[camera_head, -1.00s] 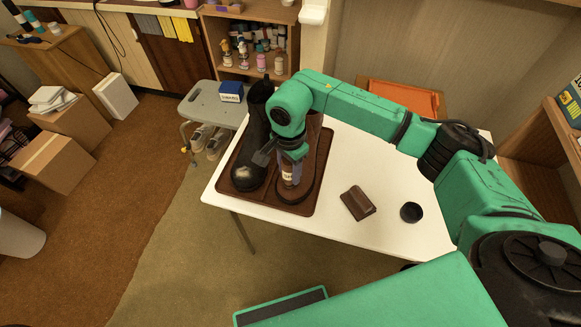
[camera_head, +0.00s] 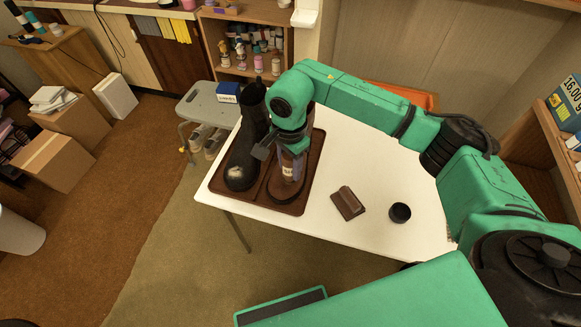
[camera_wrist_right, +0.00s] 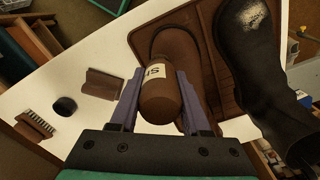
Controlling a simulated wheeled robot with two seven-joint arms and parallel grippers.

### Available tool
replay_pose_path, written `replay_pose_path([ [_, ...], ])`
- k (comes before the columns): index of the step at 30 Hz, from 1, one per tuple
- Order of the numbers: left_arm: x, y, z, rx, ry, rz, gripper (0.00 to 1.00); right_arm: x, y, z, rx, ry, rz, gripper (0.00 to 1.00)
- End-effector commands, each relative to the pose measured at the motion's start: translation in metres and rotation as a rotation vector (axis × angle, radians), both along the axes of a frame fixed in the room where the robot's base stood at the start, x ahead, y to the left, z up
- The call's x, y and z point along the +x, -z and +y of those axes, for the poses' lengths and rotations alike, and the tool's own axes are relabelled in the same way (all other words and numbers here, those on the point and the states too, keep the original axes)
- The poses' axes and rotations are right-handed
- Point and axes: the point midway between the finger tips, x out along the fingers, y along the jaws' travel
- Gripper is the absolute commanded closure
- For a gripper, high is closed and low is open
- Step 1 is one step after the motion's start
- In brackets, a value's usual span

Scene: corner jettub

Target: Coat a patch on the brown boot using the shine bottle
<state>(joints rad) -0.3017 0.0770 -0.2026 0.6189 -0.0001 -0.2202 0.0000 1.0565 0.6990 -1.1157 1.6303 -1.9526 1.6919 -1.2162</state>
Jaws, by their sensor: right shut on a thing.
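My right gripper (camera_head: 287,148) is shut on the shine bottle (camera_head: 289,168), a brown bottle with a white label. The wrist view shows the bottle (camera_wrist_right: 160,98) between the two purple-grey fingers (camera_wrist_right: 160,90). The brown boot (camera_head: 284,193) lies under the bottle on the brown tray (camera_head: 300,207); my gripper and wrist hide much of it in the head view. It also shows behind the bottle in the right wrist view (camera_wrist_right: 178,32). Whether the bottle touches the boot is unclear. My left gripper is not in view.
A black boot (camera_head: 240,165) with a pale scuffed toe stands on the tray's left side. A brown block-like item (camera_head: 348,203) and a small black round container (camera_head: 400,212) sit on the white table (camera_head: 350,160). A brush (camera_wrist_right: 34,125) shows in the wrist view.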

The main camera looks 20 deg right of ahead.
Motion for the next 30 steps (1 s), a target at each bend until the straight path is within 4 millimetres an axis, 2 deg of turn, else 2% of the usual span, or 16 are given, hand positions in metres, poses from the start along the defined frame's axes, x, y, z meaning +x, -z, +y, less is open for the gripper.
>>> replay_pose_path([
  [1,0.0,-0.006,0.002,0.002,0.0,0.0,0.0,0.0,-0.008,0.0,0.0,0.001,-0.001,1.0],
  [6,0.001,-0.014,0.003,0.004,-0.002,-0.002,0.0,0.0,-0.023,0.0,0.0,0.005,-0.001,1.0],
  [15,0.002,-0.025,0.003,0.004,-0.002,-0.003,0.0,-0.001,-0.045,0.001,0.0,0.013,-0.001,1.0],
  [30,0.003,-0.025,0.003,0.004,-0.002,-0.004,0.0,-0.001,-0.046,0.001,0.0,0.013,0.0,1.0],
])
